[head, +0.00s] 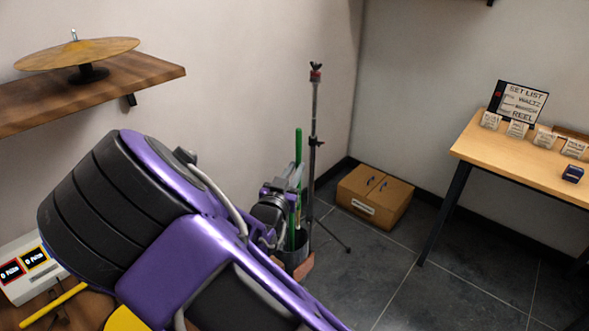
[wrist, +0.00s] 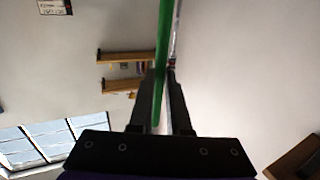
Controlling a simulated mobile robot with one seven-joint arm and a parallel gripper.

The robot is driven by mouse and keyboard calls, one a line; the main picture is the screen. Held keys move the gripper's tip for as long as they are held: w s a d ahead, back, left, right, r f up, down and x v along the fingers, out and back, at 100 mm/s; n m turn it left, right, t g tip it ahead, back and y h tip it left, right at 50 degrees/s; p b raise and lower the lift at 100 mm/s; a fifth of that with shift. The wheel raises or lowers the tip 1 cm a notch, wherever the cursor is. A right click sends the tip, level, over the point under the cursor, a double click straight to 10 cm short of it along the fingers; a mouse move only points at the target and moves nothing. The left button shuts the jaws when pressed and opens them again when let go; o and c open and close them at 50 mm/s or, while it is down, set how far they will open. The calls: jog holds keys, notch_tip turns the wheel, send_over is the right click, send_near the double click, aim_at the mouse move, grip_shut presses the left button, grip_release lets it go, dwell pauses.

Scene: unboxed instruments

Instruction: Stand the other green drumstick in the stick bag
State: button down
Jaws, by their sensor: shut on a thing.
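A green drumstick (wrist: 162,50) runs between the two fingers of my gripper (wrist: 163,90) in the wrist view, and the jaws are closed on it. In the head view a green stick (head: 298,150) stands upright by my gripper (head: 294,182). The dark stick bag (head: 301,257) is on the floor below, partly hidden by my arm. Green also shows lower down at the bag's mouth; I cannot tell whether this is the held stick or a second one. The held stick's lower end is not clearly visible.
A cymbal stand (head: 314,130) rises just right of the bag, its leg spread on the floor. A cardboard box (head: 375,198) lies in the corner. A table (head: 520,165) with a set list stands right. A wooden shelf (head: 150,72) holds a cymbal (head: 75,54).

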notch_tip(320, 180, down, 11)
jog(key=b, duration=0.1)
dwell(1.0)
jog(key=c, duration=0.8)
grip_release()
jog(key=v, duration=1.7)
jog(key=shift+s+p, duration=0.25)
jog(key=shift+p, duration=0.2)
jog(key=shift+r, duration=0.1)
